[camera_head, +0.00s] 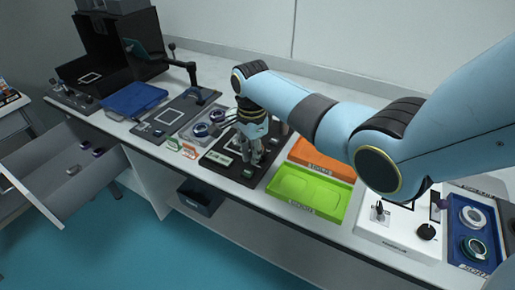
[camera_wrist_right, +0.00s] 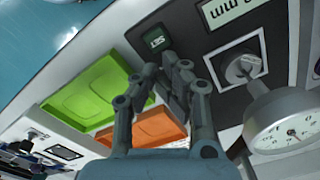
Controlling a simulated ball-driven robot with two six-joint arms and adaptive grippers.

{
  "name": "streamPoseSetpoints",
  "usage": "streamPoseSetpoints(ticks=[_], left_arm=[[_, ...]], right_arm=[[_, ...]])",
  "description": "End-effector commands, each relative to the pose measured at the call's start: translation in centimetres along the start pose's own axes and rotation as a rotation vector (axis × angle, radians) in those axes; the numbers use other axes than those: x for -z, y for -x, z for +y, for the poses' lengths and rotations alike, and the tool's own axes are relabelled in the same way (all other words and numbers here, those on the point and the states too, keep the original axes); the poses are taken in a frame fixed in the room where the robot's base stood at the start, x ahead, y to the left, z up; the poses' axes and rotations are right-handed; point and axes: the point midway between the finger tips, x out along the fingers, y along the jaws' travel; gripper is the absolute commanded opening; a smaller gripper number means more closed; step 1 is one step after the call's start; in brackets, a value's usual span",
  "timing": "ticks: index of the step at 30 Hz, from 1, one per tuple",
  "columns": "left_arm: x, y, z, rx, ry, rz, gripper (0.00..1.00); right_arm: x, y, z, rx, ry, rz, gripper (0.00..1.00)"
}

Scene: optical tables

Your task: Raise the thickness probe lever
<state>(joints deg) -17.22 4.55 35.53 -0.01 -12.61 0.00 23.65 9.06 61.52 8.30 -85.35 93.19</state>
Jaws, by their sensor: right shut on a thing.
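The thickness probe station has a dark base (camera_head: 226,166) on the bench, with a pale readout (camera_head: 217,157) and a small green SET button (camera_head: 247,172). In the wrist view its round dial gauge (camera_wrist_right: 292,130) is at the right, with its tip over a grey disc (camera_wrist_right: 240,68) in a white square outline. My right gripper (camera_head: 250,157) is down over the base, beside the gauge. In the wrist view its fingers (camera_wrist_right: 172,72) are closed together near the SET button (camera_wrist_right: 155,40). The fingers hide what they hold, and I cannot make out the lever clearly. My left gripper is out of view.
A green tray (camera_head: 309,192) and an orange tray (camera_head: 322,160) lie right of the station. A white device (camera_head: 400,232) stands farther right. Rings (camera_head: 201,130) sit on a plate to the left. An open drawer (camera_head: 62,178) juts out at far left.

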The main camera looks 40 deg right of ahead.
Motion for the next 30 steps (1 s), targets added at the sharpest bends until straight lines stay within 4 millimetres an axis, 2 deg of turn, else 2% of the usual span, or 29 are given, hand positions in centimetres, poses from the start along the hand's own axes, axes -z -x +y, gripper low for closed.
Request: streamPoseSetpoints(ticks=[13,30], left_arm=[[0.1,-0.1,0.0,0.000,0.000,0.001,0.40],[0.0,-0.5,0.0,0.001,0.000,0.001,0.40]], right_arm=[[0.2,-0.1,0.0,-0.001,0.000,0.002,0.00],[1.6,0.0,-0.9,0.000,-0.001,0.001,0.00]])
